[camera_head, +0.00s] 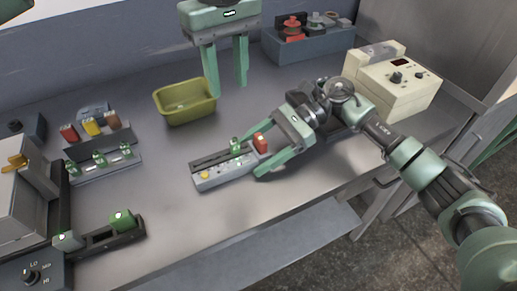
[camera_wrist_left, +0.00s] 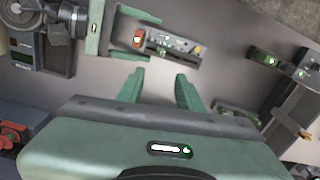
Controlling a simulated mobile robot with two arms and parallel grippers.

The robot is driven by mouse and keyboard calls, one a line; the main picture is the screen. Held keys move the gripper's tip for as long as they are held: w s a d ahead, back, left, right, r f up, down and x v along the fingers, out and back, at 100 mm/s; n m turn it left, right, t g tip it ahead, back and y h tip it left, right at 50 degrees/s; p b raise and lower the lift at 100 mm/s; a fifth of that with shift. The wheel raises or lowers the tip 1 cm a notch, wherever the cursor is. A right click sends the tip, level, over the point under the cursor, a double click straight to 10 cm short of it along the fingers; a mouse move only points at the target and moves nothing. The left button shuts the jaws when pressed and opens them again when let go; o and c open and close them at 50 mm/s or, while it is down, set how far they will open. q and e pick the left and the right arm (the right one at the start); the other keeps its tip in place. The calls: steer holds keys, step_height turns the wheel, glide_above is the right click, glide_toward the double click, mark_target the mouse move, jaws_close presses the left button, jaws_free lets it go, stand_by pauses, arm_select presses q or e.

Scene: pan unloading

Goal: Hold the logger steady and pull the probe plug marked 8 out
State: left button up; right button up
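The logger (camera_head: 222,175) is a long grey box on the bench, with a yellow button at its left end. A green plug (camera_head: 236,147) and a red plug (camera_head: 260,142) stand upright on it; I cannot read which is marked 8. The logger also shows in the left wrist view (camera_wrist_left: 178,44), with the red plug (camera_wrist_left: 137,37). My right gripper (camera_head: 262,156) has its fingers on both long sides of the logger's right end, seemingly clamped on it; the far finger is partly hidden. My left gripper (camera_head: 228,88) is open and empty, pointing down above the bench behind the logger.
A yellow-green tub (camera_head: 185,102) stands behind the logger. A rack with coloured blocks (camera_head: 102,157) and a black holder with a green block (camera_head: 112,237) are left. A blue-grey bin (camera_head: 305,43) and a cream instrument (camera_head: 395,84) stand back right. Bench in front of the logger is clear.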

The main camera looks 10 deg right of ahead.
jaws_close()
arm_select(q)
steer(key=shift+o, duration=0.7)
steer(key=n+t+y, duration=0.1)
steer(key=n+y, duration=0.3)
steer(key=n, duration=0.8)
glide_toward(235, 138)
steer(key=x, duration=1)
steer(key=shift+a+f, duration=0.1)
steer(key=shift+f, duration=0.25)
jaws_close()
